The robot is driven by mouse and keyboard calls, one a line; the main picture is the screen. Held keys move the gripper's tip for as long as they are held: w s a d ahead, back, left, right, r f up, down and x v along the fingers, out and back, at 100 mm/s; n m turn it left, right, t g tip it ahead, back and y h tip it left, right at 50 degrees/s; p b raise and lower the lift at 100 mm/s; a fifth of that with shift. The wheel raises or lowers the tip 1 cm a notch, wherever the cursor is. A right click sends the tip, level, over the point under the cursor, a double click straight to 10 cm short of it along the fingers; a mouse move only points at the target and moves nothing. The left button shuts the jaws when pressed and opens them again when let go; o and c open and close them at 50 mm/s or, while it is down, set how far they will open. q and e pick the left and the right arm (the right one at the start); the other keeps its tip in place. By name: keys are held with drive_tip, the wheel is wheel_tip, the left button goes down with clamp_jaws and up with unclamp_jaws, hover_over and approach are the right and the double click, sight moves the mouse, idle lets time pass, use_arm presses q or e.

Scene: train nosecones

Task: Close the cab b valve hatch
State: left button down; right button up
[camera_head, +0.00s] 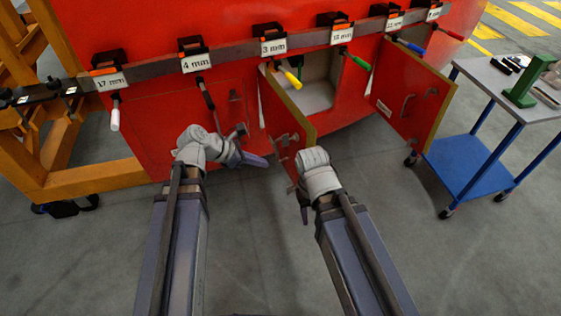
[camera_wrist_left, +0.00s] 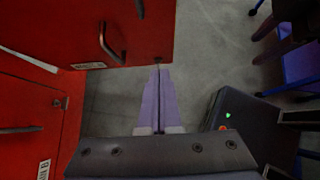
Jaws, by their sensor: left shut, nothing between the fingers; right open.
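Three hatches show on the red nosecone in the head view; I cannot tell which is cab b's valve hatch. The left hatch door (camera_head: 172,128) looks closed. The middle hatch door (camera_head: 286,117) stands swung outward, its edge towards me. The right hatch door (camera_head: 412,98) also stands open. My left gripper (camera_head: 262,162) is shut and empty, between the left hatch and the middle door. In the left wrist view its fingers (camera_wrist_left: 158,85) point at the lower corner of a red door (camera_wrist_left: 100,25) with a handle. My right gripper (camera_head: 297,196) is open by the middle door's lower edge, its fingers partly hidden.
A rail (camera_head: 235,52) with labelled holders and several coloured-handled tools crosses above the hatches. A blue-framed cart (camera_head: 470,158) stands at the right. The grey floor (camera_head: 255,250) between my arms is clear.

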use_arm(q)
drive_tip(key=w+d+r+b+x, duration=0.1)
drive_tip(key=b+x, duration=0.5)
drive_tip(key=x, duration=0.6)
drive_tip(key=shift+d+r, duration=0.5)
drive_tip(key=shift+d, duration=0.1)
